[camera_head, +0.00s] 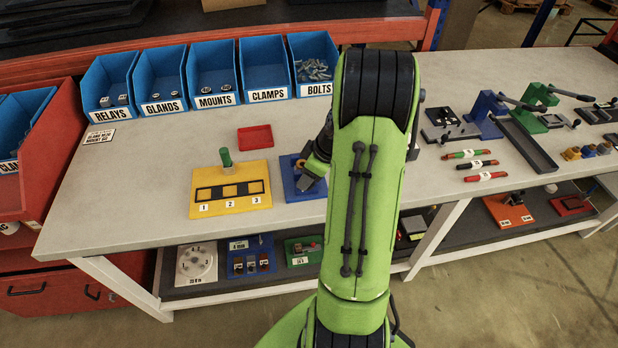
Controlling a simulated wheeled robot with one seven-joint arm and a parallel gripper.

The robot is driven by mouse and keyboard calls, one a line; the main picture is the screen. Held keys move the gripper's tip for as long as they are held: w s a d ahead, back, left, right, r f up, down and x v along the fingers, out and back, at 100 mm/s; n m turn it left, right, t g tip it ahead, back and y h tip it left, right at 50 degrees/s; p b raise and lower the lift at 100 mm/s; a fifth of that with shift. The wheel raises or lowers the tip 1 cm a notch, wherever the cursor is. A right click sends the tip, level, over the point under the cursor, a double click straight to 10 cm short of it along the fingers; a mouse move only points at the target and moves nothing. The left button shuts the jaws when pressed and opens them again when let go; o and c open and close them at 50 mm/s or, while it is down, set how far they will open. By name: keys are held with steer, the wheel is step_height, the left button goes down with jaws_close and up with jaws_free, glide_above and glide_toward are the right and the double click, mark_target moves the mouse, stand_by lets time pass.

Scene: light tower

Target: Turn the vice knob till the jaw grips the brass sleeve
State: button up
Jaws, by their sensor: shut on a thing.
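A blue base plate (290,190), which looks like the vice's base, lies on the bench just left of my green arm. My gripper (312,172) is over this plate, pointing down, mostly hidden behind my arm. It is shut on a small part there, which looks like the vice knob; the knob itself is too small and covered to make out. A grey-brown block shows on the plate beside the fingers. I cannot make out the brass sleeve or the jaw, nor whether they touch.
A yellow board (232,205) with a green peg (225,157) and numbered slots stands to the left. A red tray (255,138) lies behind it. Blue bins (214,75) line the back. Green and blue lever tools (490,112) stand at the right. The bench's left front is clear.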

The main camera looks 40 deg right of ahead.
steer(key=m+h+b, duration=0.1)
steer(key=m, duration=0.2)
steer(key=m+h+b, duration=0.1)
steer(key=m+b, duration=0.1)
steer(key=m, duration=0.1)
steer(key=shift+a+h, duration=0.2)
steer(key=shift+h, duration=0.1)
steer(key=m+h, duration=0.1)
steer(key=m, duration=0.2)
steer(key=m+h+b, duration=0.1)
steer(key=m, duration=0.1)
steer(key=shift+w+a+m+g, duration=0.1)
steer(key=shift+m+g, duration=0.2)
steer(key=shift+m, duration=0.1)
steer(key=m+g, duration=0.1)
steer(key=m, duration=0.2)
steer(key=m+g+h, duration=0.1)
steer(key=m, duration=0.2)
steer(key=shift+w+a, duration=0.1)
steer(key=shift+w, duration=0.05)
steer(key=m+g, duration=0.1)
steer(key=m, duration=0.2)
steer(key=m+g, duration=0.1)
steer(key=m, duration=0.1)
steer(key=shift+m+h, duration=0.4)
steer(key=shift+w, duration=0.1)
steer(key=o, duration=1.1)
steer(key=shift+c, duration=0.2)
